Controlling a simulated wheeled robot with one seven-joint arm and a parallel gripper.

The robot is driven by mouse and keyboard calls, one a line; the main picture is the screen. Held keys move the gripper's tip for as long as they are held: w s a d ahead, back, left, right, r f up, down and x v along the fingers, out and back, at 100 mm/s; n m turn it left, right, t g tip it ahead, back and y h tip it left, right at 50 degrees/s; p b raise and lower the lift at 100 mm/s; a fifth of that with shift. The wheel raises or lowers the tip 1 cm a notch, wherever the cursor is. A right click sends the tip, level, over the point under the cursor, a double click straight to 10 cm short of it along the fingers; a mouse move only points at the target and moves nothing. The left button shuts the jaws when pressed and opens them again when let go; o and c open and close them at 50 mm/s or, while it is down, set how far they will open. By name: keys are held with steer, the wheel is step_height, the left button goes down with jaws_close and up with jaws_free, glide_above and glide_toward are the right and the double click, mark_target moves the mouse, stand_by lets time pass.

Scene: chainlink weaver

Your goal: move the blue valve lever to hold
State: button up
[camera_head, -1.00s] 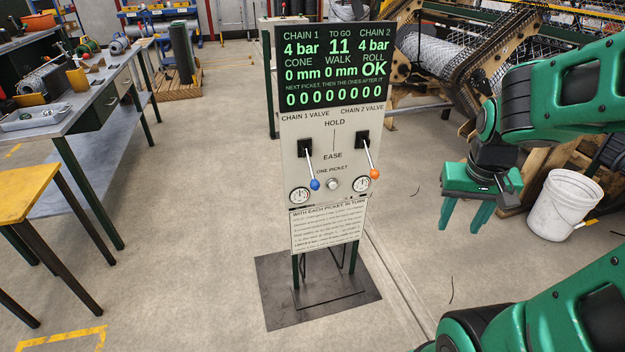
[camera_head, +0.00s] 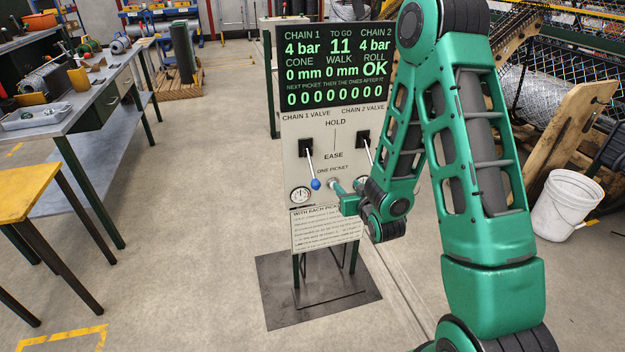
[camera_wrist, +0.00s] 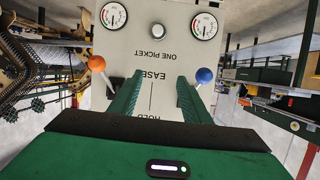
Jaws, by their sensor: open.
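The blue valve lever (camera_head: 310,165) on the chain 1 side of the panel slants down, its blue ball (camera_head: 316,184) at the EASE end, below the HOLD label. My gripper (camera_head: 343,182) is in front of the panel, right of the blue ball. In the upside-down wrist view, my open gripper (camera_wrist: 158,85) has both fingers between the two levers, with nothing between them. The blue ball (camera_wrist: 204,75) is just outside the right finger there; I cannot tell whether they touch. The orange ball (camera_wrist: 97,63) is outside the left finger.
The control panel (camera_head: 290,128) stands on a dark floor plate (camera_head: 280,305). My arm hides the orange ball and right gauge in the head view. A button (camera_wrist: 158,31) sits between two gauges. A white bucket (camera_head: 565,205) stands right; floor left of the panel is clear.

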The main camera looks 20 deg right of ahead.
mark_target(317, 182)
steer(key=s+a+f+t+y, duration=0.1)
steer(key=s+a+t+y, duration=0.15)
steer(key=a, duration=0.45)
steer(key=shift+t, duration=0.45)
steer(key=w, duration=0.7)
steer(key=w+a, duration=0.1)
steer(key=w, duration=0.3)
steer(key=shift+w+a, duration=0.1)
steer(key=shift+w, duration=0.1)
steer(key=shift+r, duration=0.1)
jaws_close()
